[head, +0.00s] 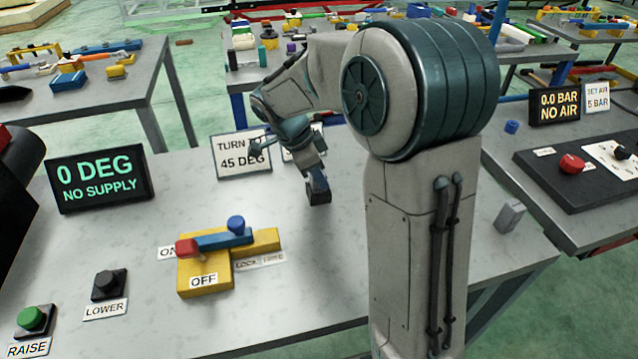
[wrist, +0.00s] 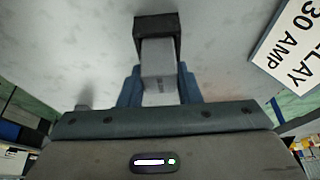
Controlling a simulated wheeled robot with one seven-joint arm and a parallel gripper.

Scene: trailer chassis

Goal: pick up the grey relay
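A grey relay (wrist: 158,60) shows as a pale grey block between the two blue fingers of my gripper (wrist: 160,84) in the wrist view. The fingers lie against both its sides, with no clear gap. Its far end meets a black socket (wrist: 157,22); I cannot tell how deep it sits in it. In the head view my gripper (head: 312,168) points down at the table, just above the dark socket (head: 318,194); the relay itself is hard to make out there.
A relay label (wrist: 292,45) lies beside the socket. On the table (head: 300,290) stand a yellow block with a blue lever (head: 222,239), push buttons (head: 32,318) and a display (head: 98,180). A small grey block (head: 510,215) lies right of my arm. The front middle is clear.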

